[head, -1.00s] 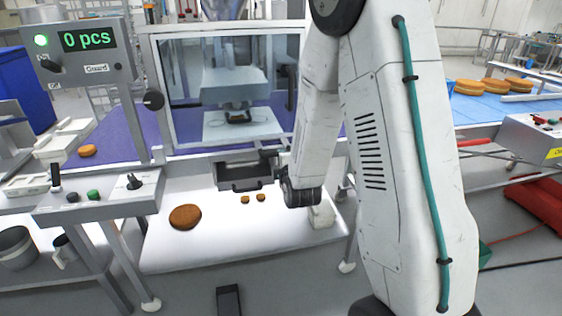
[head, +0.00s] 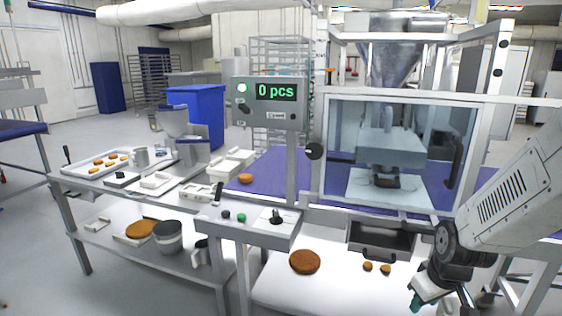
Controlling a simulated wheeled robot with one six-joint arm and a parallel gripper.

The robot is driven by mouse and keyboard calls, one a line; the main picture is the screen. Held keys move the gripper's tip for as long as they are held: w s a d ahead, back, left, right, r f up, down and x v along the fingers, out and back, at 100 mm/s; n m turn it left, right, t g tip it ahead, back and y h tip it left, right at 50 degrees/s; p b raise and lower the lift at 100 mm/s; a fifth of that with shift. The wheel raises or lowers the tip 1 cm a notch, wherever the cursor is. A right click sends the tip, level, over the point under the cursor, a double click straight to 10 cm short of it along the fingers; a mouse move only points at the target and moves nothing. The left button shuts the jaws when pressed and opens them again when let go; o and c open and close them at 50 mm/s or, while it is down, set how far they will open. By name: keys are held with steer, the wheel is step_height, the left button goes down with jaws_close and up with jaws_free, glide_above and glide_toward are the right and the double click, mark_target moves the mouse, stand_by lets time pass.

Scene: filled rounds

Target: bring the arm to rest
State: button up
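My arm (head: 520,195) reaches in from the right edge and bends down at a dark wrist joint. My gripper (head: 422,300) hangs below it, in front of the white lower surface (head: 340,295), near the bottom of the picture. It is small and turned away, so I cannot see the gap between its fingers or whether it holds anything. A teal part shows at its lower left. A dark open tray (head: 380,241) is to its upper left, and two small brown pieces (head: 376,267) lie left of it.
A machine with a clear guard window (head: 345,130) stands behind the arm. A control box (head: 272,105) reads 0 pcs, with a button panel (head: 250,222) below. A brown round (head: 305,262) lies on the white surface. A side table (head: 130,182) stands left; open floor (head: 40,230) lies beyond.

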steer(key=s+a+r+m, duration=0.1)
steer(key=s+a+r, duration=0.1)
steer(key=s+r, duration=0.7)
steer(key=s+a+r+m+g, duration=0.1)
steer(key=s+a+r+m, duration=0.1)
steer(key=s+r, duration=0.7)
steer(key=shift+s+a+r+g, duration=0.2)
steer(key=shift+s+a+g, duration=0.1)
steer(key=shift+s+a, duration=0.45)
